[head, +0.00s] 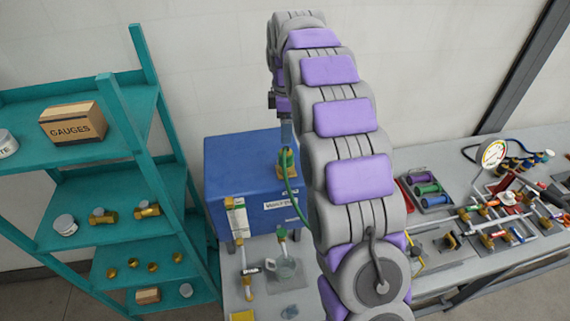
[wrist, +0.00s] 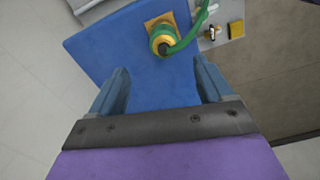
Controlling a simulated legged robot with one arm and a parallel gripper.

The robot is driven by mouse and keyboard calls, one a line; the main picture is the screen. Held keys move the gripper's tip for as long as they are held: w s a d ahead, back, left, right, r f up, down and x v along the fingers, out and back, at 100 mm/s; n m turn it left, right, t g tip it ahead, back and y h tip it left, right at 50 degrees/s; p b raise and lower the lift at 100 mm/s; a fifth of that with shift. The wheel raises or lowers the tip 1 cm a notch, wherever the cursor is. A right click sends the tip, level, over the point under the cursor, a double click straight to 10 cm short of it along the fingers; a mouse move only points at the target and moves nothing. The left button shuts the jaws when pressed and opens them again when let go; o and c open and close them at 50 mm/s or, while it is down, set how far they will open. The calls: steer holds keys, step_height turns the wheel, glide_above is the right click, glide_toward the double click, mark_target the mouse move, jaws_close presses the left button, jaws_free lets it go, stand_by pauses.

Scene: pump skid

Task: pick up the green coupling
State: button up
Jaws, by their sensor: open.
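The green coupling (head: 286,158) sits on a brass-coloured base on top of the blue box (head: 232,160), with a green hose attached to it. In the wrist view the coupling (wrist: 162,38) is a green and yellow ring with a dark centre, beyond my fingertips. My gripper (wrist: 161,70) is open and empty, with the blue box top showing between its two fingers. In the head view my gripper (head: 287,132) points down just above the coupling. I cannot tell from this view whether they touch. My arm hides part of the box's right side.
A teal shelf (head: 110,150) with a gauges box (head: 73,124) and brass fittings stands at the left. A grey bench (head: 460,210) at the right holds a dial gauge (head: 493,153), spools and pipe parts. The green hose (wrist: 190,35) runs off beside the coupling.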

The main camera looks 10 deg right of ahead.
mark_target(286, 151)
steer(key=shift+d+f+p, duration=0.1)
steer(key=shift+f+p, duration=0.25)
steer(key=shift+f, duration=2)
steer(key=shift+s+f, duration=0.15)
steer(key=shift+f, duration=0.35)
steer(key=f, duration=0.1)
steer(key=f+p, duration=0.1)
steer(key=f, duration=0.1)
steer(key=shift+s+a+f, duration=0.15)
steer(key=shift+a, duration=0.05)
steer(key=shift+f, duration=0.4)
steer(key=c, duration=1.2)
steer(key=shift+c, duration=0.2)
steer(key=shift+r, duration=0.1)
